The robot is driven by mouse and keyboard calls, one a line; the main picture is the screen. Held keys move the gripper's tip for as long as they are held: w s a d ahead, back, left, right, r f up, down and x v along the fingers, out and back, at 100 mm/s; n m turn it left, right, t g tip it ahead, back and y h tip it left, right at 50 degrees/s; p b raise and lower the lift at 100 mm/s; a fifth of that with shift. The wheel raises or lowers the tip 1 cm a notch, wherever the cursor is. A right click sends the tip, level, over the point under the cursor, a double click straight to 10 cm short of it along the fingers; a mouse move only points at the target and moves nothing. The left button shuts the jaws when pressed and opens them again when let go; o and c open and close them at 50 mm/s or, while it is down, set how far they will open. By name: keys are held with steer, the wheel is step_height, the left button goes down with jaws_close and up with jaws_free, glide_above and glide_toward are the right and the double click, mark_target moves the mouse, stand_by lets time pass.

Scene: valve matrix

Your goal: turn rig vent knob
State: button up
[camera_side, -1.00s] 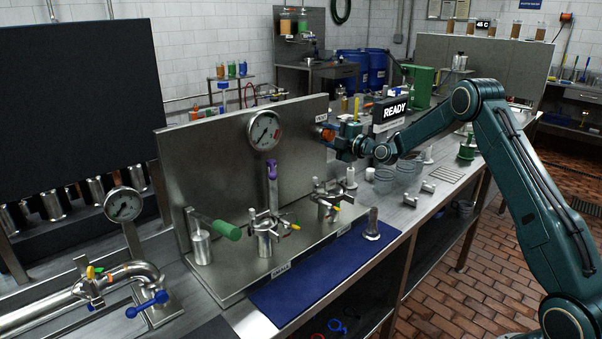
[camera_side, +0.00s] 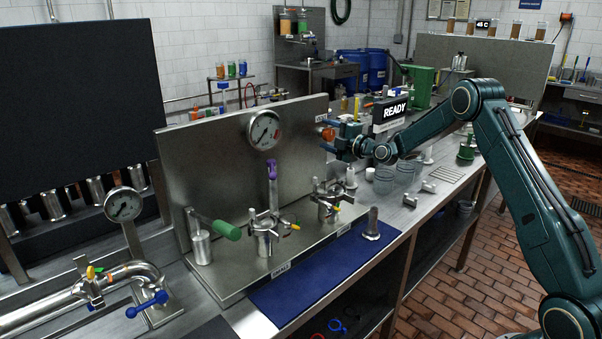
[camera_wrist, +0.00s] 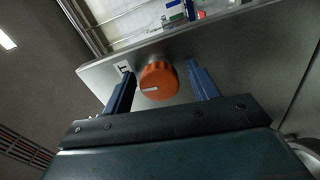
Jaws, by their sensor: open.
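The rig vent knob is a round orange knob with a pale pointer line. In the wrist view the knob (camera_wrist: 159,80) sits on the grey metal panel (camera_wrist: 245,42), between my two blue fingers. My gripper (camera_wrist: 160,88) is open, with a gap between each finger and the knob. In the side view the orange knob (camera_side: 328,134) is at the upper right edge of the upright panel (camera_side: 200,150), and my gripper (camera_side: 336,137) is right beside it, reaching in from the right. The fingertips are small and partly hidden there.
A pressure gauge (camera_side: 264,130) is on the panel left of the knob. Below stand steel valves with purple (camera_side: 271,170) and green (camera_side: 227,230) handles. Glass beakers (camera_side: 385,178) sit on the bench below.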

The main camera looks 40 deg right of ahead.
steer(key=shift+s, duration=0.1)
steer(key=s, duration=1.3)
steer(key=shift+s, duration=0.3)
steer(key=s+a+r+m+g+y, duration=0.1)
steer(key=s+a+r+g, duration=0.15)
steer(key=a, duration=0.45)
steer(key=s+a+r+m+g+y, duration=0.1)
steer(key=s+a+r+g+y, duration=0.1)
steer(key=s+a, duration=0.35)
steer(key=s+a+r+m+g+y, duration=0.1)
steer(key=s+a+r+g, duration=0.15)
steer(key=a, duration=0.55)
steer(key=s+a+f+m+g+h, duration=0.1)
steer(key=s+m+g+h, duration=0.3)
steer(key=s+m, duration=0.9)
steer(key=s+g, duration=0.1)
steer(key=s, duration=1.1)
steer(key=shift+s+a+m, duration=0.15)
steer(key=shift+a+m, duration=0.25)
stand_by(0.8)
